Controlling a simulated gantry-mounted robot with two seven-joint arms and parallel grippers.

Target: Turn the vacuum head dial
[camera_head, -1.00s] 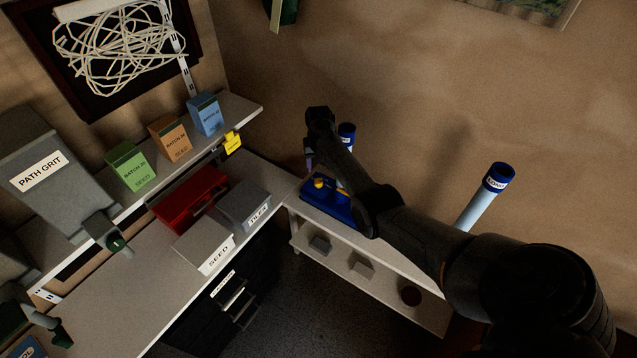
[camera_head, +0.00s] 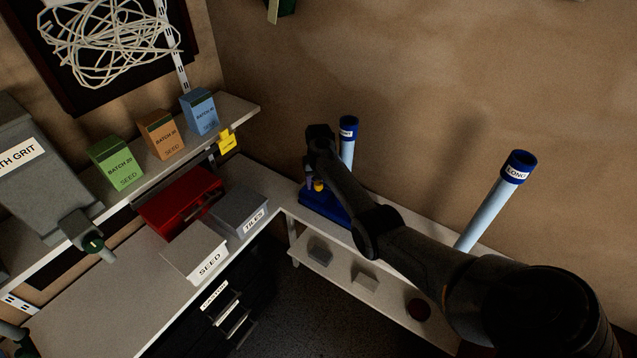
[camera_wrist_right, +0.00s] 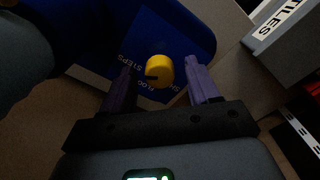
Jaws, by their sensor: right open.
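The vacuum head is a blue block (camera_head: 322,207) on the white bench in the corner, with a yellow dial (camera_head: 319,186) on top. My right gripper (camera_head: 313,183) reaches down over it, and my arm hides part of the block. In the right wrist view the yellow dial (camera_wrist_right: 160,71) has a dark notch and white lettering around it, including "STEPS". The open purple fingers of the right gripper (camera_wrist_right: 160,82) stand on either side of the dial, with a visible gap to each. Contact with the blue block (camera_wrist_right: 185,25) cannot be told. My left gripper is not in view.
A blue-topped tube (camera_head: 347,140) stands behind the block, and a longer one (camera_head: 497,200) leans at the right. A grey "TILES" box (camera_head: 240,212), a white "SEED" box (camera_head: 196,252) and a red box (camera_head: 180,203) sit left of it.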

